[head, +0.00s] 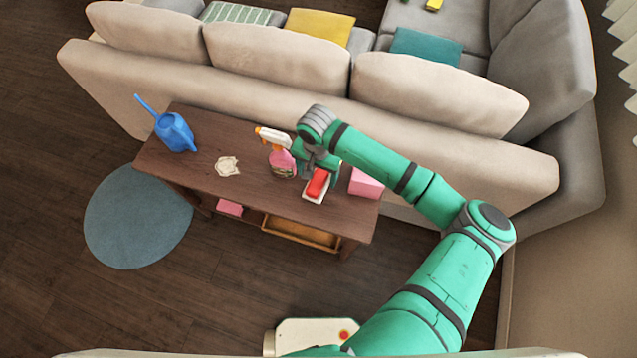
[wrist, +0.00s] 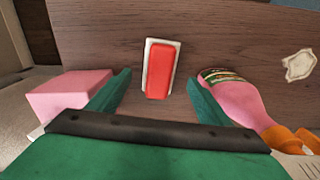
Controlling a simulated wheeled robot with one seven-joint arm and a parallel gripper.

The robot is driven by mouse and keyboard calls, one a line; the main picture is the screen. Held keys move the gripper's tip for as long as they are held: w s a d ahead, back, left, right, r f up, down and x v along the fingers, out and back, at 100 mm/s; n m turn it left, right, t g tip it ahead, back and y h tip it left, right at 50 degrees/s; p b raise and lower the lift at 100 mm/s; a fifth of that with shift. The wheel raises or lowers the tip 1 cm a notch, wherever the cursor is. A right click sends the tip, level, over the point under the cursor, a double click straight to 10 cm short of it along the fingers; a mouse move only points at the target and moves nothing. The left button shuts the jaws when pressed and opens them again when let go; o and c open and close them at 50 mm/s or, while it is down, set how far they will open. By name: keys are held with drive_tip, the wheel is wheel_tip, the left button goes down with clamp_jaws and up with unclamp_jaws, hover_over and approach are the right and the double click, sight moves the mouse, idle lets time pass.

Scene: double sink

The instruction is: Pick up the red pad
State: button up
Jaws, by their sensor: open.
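The red pad (head: 318,183) lies in a shallow white tray (head: 307,196) on the brown wooden table. In the wrist view the red pad (wrist: 161,72) sits in the middle, with the white tray's rim (wrist: 150,60) showing around it. My gripper (wrist: 158,88) is open and empty, its two green fingers spread on either side of the pad's line, pointing toward it. In the head view my gripper (head: 318,166) is over the table just behind the pad, partly hidden by my arm. The fingers do not visibly touch the pad.
A pink spray bottle (head: 281,163) stands close left of my gripper, and a pink block (head: 366,184) close right. A cream crumpled item (head: 228,166) and a blue watering can (head: 175,132) are further left. The sofa (head: 250,85) backs the table (head: 210,190).

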sight(317, 181)
drive_tip(key=shift+f, duration=2.65)
drive_tip(key=shift+s, duration=0.1)
drive_tip(key=shift+c, duration=0.6)
drive_tip(key=c, duration=1)
